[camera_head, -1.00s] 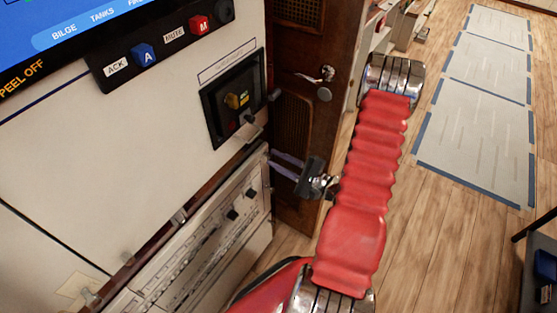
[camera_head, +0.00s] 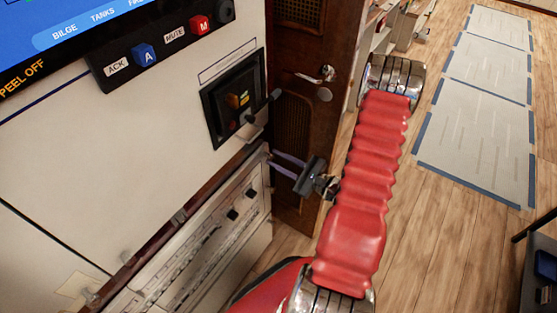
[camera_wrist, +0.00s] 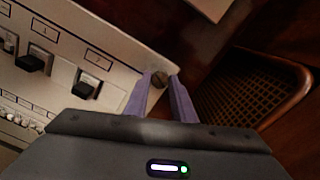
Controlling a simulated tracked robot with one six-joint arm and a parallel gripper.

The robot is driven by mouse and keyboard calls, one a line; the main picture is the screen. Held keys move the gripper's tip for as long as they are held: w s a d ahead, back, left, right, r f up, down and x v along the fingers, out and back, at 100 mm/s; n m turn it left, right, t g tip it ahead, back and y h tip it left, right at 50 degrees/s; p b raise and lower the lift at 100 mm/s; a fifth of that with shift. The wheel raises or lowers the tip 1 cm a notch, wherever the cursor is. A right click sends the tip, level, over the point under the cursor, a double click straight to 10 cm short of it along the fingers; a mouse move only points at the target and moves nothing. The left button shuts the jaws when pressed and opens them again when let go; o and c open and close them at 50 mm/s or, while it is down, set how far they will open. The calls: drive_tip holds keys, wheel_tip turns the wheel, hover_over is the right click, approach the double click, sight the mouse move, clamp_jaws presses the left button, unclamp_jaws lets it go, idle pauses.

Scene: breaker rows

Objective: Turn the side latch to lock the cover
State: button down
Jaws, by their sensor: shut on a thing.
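The breaker panel (camera_head: 222,248) is a pale front with dark switches, low on the wall at left. It also shows in the wrist view (camera_wrist: 60,30) with several black switches. A small brass-brown latch knob (camera_wrist: 160,78) sits at the panel's side edge, between my gripper's fingertips. My gripper (camera_wrist: 161,84) has two purple fingers shut on this knob. In the head view my gripper (camera_head: 270,158) reaches left to the panel's right edge, where the knob is too small to make out. I cannot tell the latch's angle or a separate cover.
A dark wooden door (camera_head: 297,120) with grilles and a metal handle stands right behind my gripper.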

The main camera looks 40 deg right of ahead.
drive_tip(key=m, duration=1.2)
drive_tip(key=shift+d+m, duration=0.1)
drive_tip(key=shift+m, duration=0.2)
idle(0.3)
drive_tip(key=c, duration=1.5)
unclamp_jaws()
drive_tip(key=shift+v, duration=6.95)
drive_tip(key=shift+w+f, duration=0.1)
